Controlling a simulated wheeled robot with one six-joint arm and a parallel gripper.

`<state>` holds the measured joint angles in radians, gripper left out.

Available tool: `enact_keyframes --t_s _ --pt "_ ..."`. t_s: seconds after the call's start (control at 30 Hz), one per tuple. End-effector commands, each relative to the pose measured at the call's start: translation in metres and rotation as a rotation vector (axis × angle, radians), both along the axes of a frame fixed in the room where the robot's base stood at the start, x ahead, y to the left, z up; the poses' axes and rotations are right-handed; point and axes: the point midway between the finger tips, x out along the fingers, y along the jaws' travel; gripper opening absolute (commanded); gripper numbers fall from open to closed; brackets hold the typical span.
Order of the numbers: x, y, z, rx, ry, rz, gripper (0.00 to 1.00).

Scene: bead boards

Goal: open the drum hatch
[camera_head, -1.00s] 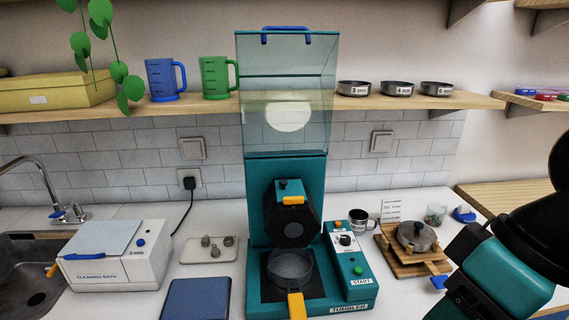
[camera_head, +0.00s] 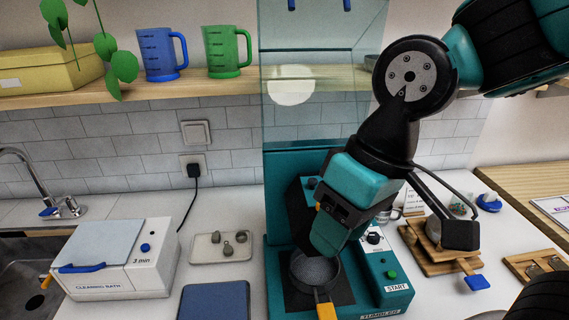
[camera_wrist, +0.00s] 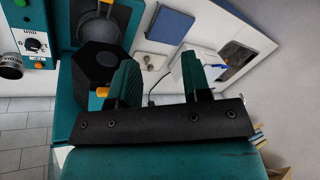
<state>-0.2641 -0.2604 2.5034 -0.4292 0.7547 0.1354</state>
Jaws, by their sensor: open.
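The teal tumbler (camera_head: 283,210) stands on the counter with a raised clear cover (camera_head: 310,115). Its black hexagonal drum is mostly hidden behind my arm in the head view; the wrist view shows its dark face (camera_wrist: 85,65) with a round centre. A yellow tab (camera_wrist: 103,92) sits at the drum's edge, close beside one finger; I cannot tell if they touch. My gripper (camera_head: 333,235) is in front of the drum. In the wrist view the fingers of my gripper (camera_wrist: 160,66) are apart with nothing between them. Which part is the hatch is unclear.
Below the drum is a grey pan (camera_head: 314,270) with a yellow handle (camera_head: 325,308). The control panel (camera_head: 378,268) is close on the right. The cleaning bath (camera_head: 115,270), a small tray (camera_head: 215,255) and a blue pad (camera_head: 213,300) lie left. A wooden stand (camera_head: 435,255) is right.

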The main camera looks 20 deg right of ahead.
Motion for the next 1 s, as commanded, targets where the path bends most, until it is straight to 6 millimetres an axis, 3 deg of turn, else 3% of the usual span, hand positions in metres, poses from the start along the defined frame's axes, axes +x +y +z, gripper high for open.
enact_keyframes --t_s 0.03,0.1,0.3,0.5,0.73,1.0 --pt "0.017 -0.003 0.018 -0.028 0.031 -0.106 0.44" --pt "0.043 -0.009 0.034 -0.077 0.082 -0.305 0.44" --pt "0.116 -0.027 0.070 -0.199 0.191 -0.925 0.44" --pt "0.155 -0.038 0.083 -0.252 0.232 -1.328 0.44" --pt "0.162 -0.040 0.066 -0.264 0.241 -1.421 0.44" --pt "0.161 -0.041 0.011 -0.266 0.242 -1.418 0.44"
